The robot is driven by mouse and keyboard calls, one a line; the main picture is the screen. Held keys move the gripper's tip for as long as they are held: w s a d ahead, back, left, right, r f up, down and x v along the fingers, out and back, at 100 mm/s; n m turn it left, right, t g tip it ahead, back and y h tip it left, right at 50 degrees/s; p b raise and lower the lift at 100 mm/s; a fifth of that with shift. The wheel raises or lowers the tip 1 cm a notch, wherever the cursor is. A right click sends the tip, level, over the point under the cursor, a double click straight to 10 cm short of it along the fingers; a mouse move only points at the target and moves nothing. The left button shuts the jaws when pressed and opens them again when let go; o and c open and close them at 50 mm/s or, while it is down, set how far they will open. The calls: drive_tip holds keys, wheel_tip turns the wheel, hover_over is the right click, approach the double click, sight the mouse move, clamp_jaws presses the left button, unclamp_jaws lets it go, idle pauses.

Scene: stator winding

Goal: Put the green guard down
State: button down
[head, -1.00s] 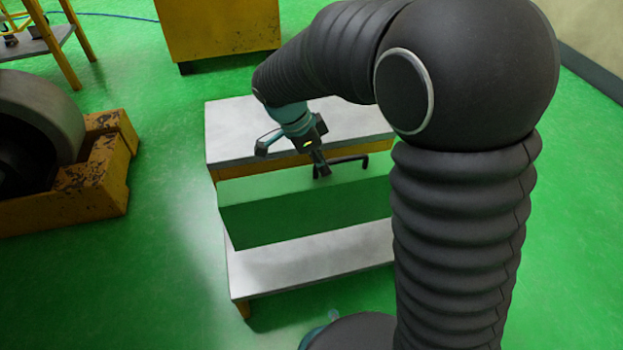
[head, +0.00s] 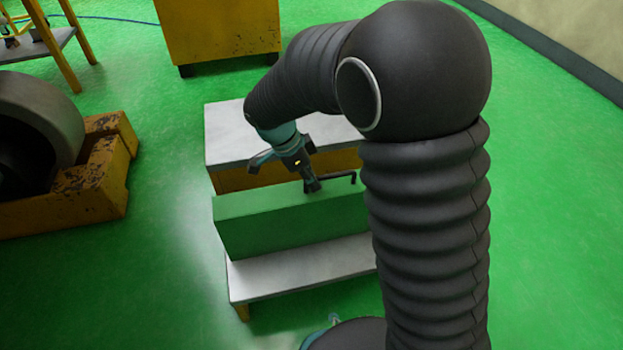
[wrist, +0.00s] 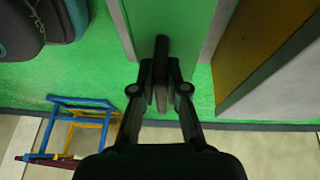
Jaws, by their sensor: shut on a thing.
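The green guard (head: 285,228) is a long box-like piece with a dark bar handle (head: 341,178) on its top. In the head view my gripper (head: 312,186) is at the handle on the top of the guard. In the wrist view my gripper (wrist: 166,92) is shut on the dark handle (wrist: 161,50), with the green guard (wrist: 150,16) beyond it. The guard is over the lower front step of a pale-topped stand (head: 285,274). I cannot tell whether its underside touches the step. My arm hides the guard's right end.
The stand's higher back step (head: 228,135) is bare at its left. A yellow cradle (head: 85,195) with a large dark roll (head: 40,115) stands at the left. A yellow block (head: 220,30) is behind. Green floor is clear between them.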

drive_tip(key=shift+f, duration=0.1)
drive_tip(key=c, duration=1.2)
unclamp_jaws()
drive_tip(key=p+v, duration=0.2)
drive_tip(key=v, duration=1)
drive_tip(key=s+d+r+n+t+y, duration=0.1)
drive_tip(key=s+d+r+n+y, duration=0.2)
drive_tip(key=d, duration=0.4)
drive_tip(key=s+d+r+n, duration=0.3)
drive_tip(key=s+d+r, duration=0.1)
drive_tip(key=d, duration=0.2)
drive_tip(key=s+d+n+t+y, duration=0.1)
drive_tip(key=s+d+n+t, duration=0.3)
drive_tip(key=s+d+n, duration=0.4)
drive_tip(key=shift+s+d+f+n+y, duration=0.3)
drive_tip(key=shift+s+d, duration=0.25)
drive_tip(key=shift+s, duration=1.85)
